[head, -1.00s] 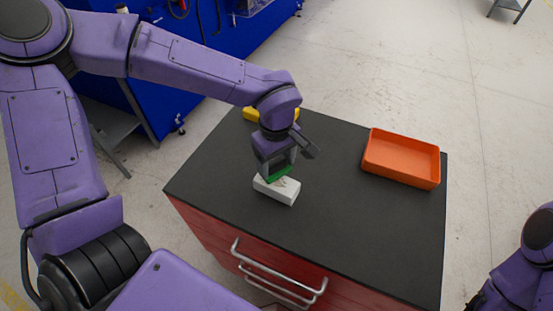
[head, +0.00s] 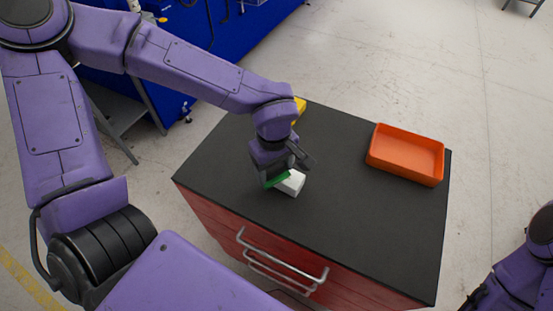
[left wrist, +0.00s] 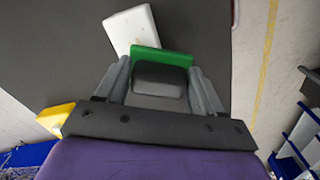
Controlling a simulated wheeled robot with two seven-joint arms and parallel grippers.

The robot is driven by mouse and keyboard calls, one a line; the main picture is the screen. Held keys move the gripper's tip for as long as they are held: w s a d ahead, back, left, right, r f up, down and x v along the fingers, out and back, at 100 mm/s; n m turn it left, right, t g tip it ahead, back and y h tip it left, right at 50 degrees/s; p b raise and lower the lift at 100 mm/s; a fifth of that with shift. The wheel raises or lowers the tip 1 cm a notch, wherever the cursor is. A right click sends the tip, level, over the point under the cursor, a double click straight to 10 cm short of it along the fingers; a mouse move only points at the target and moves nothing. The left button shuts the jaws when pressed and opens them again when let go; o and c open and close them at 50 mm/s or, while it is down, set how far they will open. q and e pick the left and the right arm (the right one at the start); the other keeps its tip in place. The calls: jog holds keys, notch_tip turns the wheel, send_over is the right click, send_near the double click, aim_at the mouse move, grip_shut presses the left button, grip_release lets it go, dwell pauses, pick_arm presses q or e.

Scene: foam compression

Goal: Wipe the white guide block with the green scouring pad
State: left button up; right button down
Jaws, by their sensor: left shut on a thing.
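My left gripper (head: 273,177) is shut on the green scouring pad (head: 278,180). The pad also shows as a green strip between the fingers in the left wrist view (left wrist: 163,57). The white guide block (head: 292,184) lies on the dark cabinet top, and the pad and gripper cover its left end in the head view. In the left wrist view the white block (left wrist: 131,28) reaches out beyond the pad's edge. I cannot tell whether the pad touches it. My right arm shows at the lower right; its gripper is not visible.
The red cabinet has a dark top (head: 340,215) with free room right of the block. An orange tray (head: 405,176) stands at the right. A yellow object (head: 299,108) sits at the back edge, partly behind my left arm; it also shows in the left wrist view (left wrist: 56,118).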

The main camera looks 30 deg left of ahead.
pick_arm(q)
jog(key=shift+d+f, duration=0.15)
jog(key=shift+d, duration=0.45)
jog(key=shift+w+d, duration=0.1)
jog(key=shift+w, duration=0.05)
jog(key=shift+w+p, duration=0.35)
jog(key=shift+p, duration=0.2)
jog(key=shift+w+p, duration=0.85)
jog(key=shift+w, duration=0.7)
jog(key=shift+s+d, duration=0.1)
jog(key=shift+d, duration=0.65)
jog(key=shift+s+p, duration=0.9)
jog(key=shift+s, duration=1.1)
jog(key=shift+w, duration=0.1)
